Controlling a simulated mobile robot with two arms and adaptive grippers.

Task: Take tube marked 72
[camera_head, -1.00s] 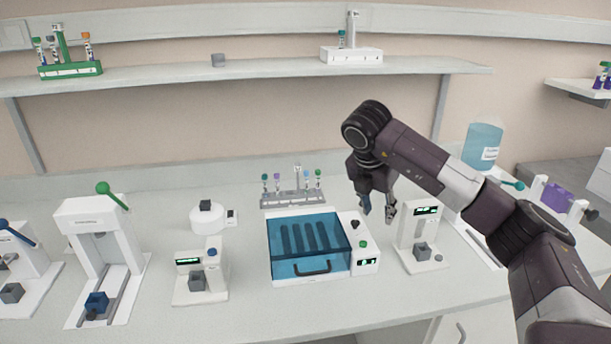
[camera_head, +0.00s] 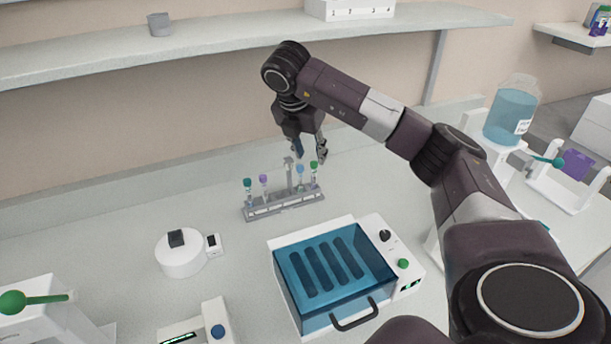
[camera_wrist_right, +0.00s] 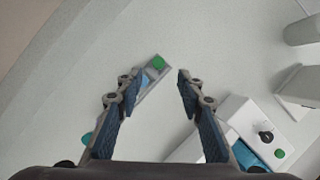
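A grey rack (camera_head: 283,207) on the bench holds several upright capped tubes: a green-capped tube (camera_head: 247,184) and a purple-capped tube (camera_head: 264,180) on the left, a blue-capped tube (camera_head: 300,169) and another green-capped tube (camera_head: 313,166) on the right. No number 72 can be read on any tube. My right gripper (camera_head: 310,154) is open and empty, just above and behind the right end of the rack. In the right wrist view a green cap (camera_wrist_right: 159,62) shows between the open fingers (camera_wrist_right: 156,84). The rest of the rack is partly hidden there. My left gripper is not in view.
A blue-lidded device (camera_head: 335,270) stands in front of the rack. A white round device (camera_head: 181,258) is to its left. A bottle of blue liquid (camera_head: 511,112) stands at the right. A shelf (camera_head: 230,42) runs above the bench. Bench left of the rack is clear.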

